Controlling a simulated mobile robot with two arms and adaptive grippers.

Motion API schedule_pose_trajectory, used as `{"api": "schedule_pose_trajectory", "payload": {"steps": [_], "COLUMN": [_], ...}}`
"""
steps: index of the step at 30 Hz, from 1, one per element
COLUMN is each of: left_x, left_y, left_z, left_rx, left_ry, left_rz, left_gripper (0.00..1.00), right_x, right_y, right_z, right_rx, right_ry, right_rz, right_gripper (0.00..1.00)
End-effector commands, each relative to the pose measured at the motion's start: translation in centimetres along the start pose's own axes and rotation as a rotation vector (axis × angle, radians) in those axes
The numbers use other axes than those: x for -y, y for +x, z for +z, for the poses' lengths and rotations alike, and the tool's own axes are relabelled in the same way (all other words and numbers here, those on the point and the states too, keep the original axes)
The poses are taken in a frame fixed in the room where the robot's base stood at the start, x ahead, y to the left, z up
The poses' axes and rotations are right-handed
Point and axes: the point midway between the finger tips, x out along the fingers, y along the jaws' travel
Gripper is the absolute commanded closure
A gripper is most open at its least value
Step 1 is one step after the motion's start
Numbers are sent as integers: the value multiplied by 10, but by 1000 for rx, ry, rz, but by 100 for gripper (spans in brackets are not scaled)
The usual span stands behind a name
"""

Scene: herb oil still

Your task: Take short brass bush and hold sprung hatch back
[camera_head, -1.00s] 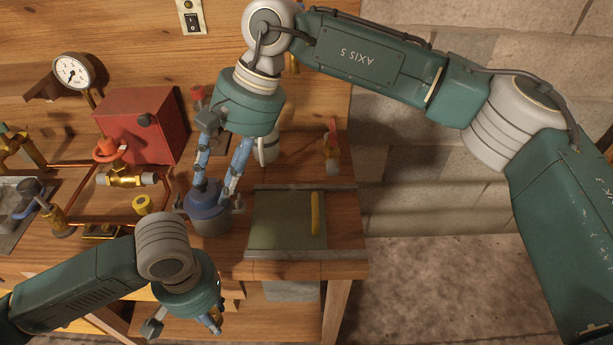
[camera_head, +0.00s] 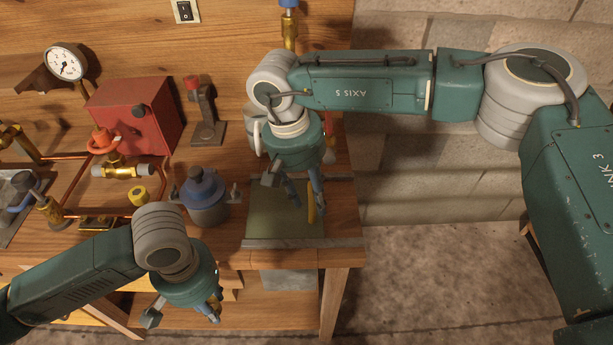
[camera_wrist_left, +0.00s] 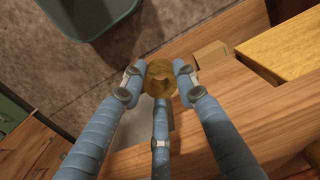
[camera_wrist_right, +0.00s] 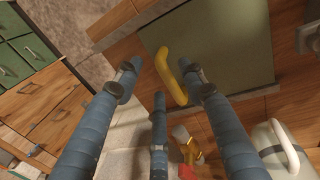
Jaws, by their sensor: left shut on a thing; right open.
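A short brass bush (camera_wrist_left: 160,76) with a hole through it sits between the fingertips of my left gripper (camera_wrist_left: 158,74), which is shut on it. In the head view my left gripper (camera_head: 184,314) hangs in front of the bench's front edge. The hatch (camera_wrist_right: 225,45) is a flat grey-green panel lying level in the bench top, with a yellow bar handle (camera_wrist_right: 171,76). My right gripper (camera_wrist_right: 159,80) is open over the hatch, its fingers on either side of the handle. I cannot tell whether they touch it. In the head view my right wrist partly hides the hatch (camera_head: 262,222).
A blue-lidded pot (camera_head: 205,198) stands left of the hatch. Further left are a red box (camera_head: 128,118), copper pipes and brass valves. A red-tipped lever stand (camera_head: 205,115) is behind. A pale can (camera_wrist_right: 285,150) stands near the right gripper. Stone floor lies right of the bench.

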Motion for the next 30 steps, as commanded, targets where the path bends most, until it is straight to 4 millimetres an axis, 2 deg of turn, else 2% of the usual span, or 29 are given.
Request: {"api": "schedule_pose_trajectory", "payload": {"steps": [3,9,19,25,30], "left_x": [0,0,0,0,0], "left_y": [0,0,0,0,0], "left_z": [0,0,0,0,0], "left_rx": [0,0,0,0,0], "left_ry": [0,0,0,0,0], "left_rz": [0,0,0,0,0], "left_gripper": [98,98,98,98,98], "right_x": [0,0,0,0,0], "right_y": [18,35,38,37,37], "right_z": [1,0,0,0,0], "right_rx": [2,0,-1,0,0], "right_ry": [-1,0,0,0,0], "right_rz": [0,0,-2,-2,-2], "right_gripper": [60,60,60,99,100]}}
